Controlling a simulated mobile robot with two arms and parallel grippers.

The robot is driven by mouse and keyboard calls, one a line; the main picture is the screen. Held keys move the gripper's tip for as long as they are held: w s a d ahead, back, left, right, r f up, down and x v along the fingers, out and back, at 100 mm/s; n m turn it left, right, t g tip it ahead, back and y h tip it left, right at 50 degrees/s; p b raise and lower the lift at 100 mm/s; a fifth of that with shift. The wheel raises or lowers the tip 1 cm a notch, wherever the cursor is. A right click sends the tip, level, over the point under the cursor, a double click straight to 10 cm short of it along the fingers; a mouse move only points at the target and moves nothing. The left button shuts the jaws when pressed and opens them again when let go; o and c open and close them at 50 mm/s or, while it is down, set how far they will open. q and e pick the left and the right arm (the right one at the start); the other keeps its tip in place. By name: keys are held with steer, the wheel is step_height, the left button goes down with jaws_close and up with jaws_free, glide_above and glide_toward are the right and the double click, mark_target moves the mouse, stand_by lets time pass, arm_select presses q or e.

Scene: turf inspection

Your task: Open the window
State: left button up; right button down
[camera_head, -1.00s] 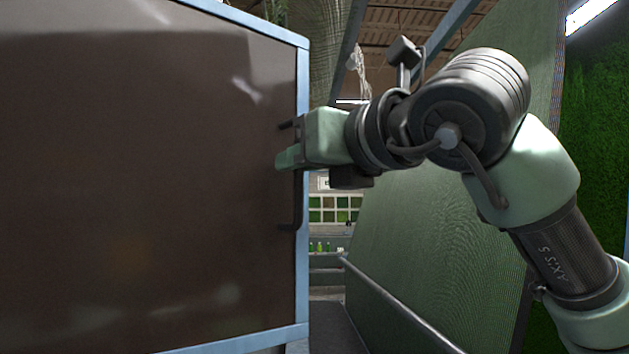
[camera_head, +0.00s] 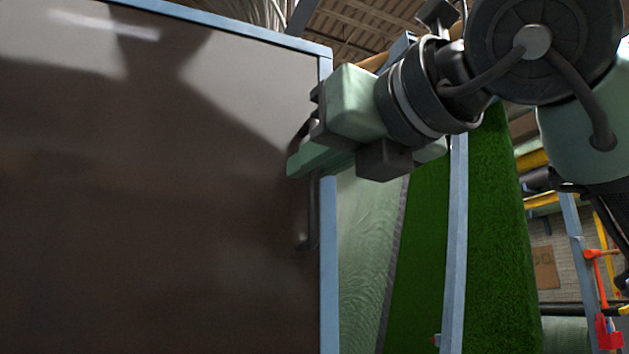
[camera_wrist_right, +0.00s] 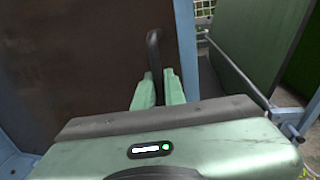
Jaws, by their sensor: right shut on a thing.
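The window (camera_head: 150,220) is a large dark glossy panel in a light blue frame, filling the left of the head view. Its dark bar handle (camera_head: 312,215) stands upright near the panel's right edge. My right gripper (camera_head: 300,160) reaches in from the right and is shut on the handle, its fingers hiding the handle's middle. In the right wrist view, the handle (camera_wrist_right: 153,50) runs down between the two green fingers (camera_wrist_right: 159,88). My left gripper is not in view.
Right of the window stand a pale green sheet (camera_head: 365,250) and green turf panels (camera_head: 490,220) with a light blue post (camera_head: 455,240) between them. An orange-red object (camera_head: 605,330) hangs at the far right. A dark rail (camera_wrist_right: 238,75) shows in the right wrist view.

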steer(key=shift+s+d+r, duration=0.15)
steer(key=shift+s+d, duration=0.1)
steer(key=shift+s, duration=0.35)
steer(key=shift+w, duration=0.1)
steer(key=c, duration=1.5)
jaws_free()
steer(key=b+v, duration=0.2)
steer(key=v, duration=0.6)
